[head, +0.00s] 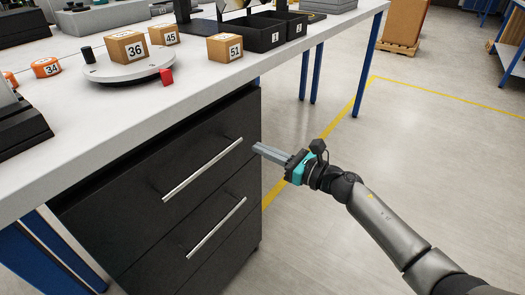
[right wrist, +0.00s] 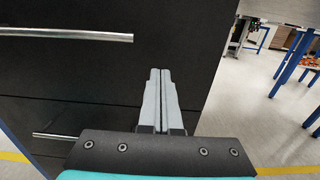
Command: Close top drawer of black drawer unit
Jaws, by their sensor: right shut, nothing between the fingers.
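The black drawer unit (head: 225,255) stands under the table. Its top drawer (head: 200,132) has a long silver handle (head: 203,169), which also shows at the upper left of the right wrist view (right wrist: 65,33). A narrow dark strip shows above the drawer front under the tabletop; I cannot tell how far the drawer is out. My right gripper (head: 256,148) is shut and empty, its fingertips near the right end of the top drawer front, right of the handle. In the right wrist view the shut fingers (right wrist: 159,72) point at the black front; contact is unclear. My left gripper is out of view.
The white tabletop (head: 205,85) overhangs the unit and carries a round turntable (head: 120,72), numbered boxes and black bins (head: 262,36). A lower drawer handle (head: 217,227) sticks out below. The floor at the right is clear, with blue table legs (head: 366,70) behind.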

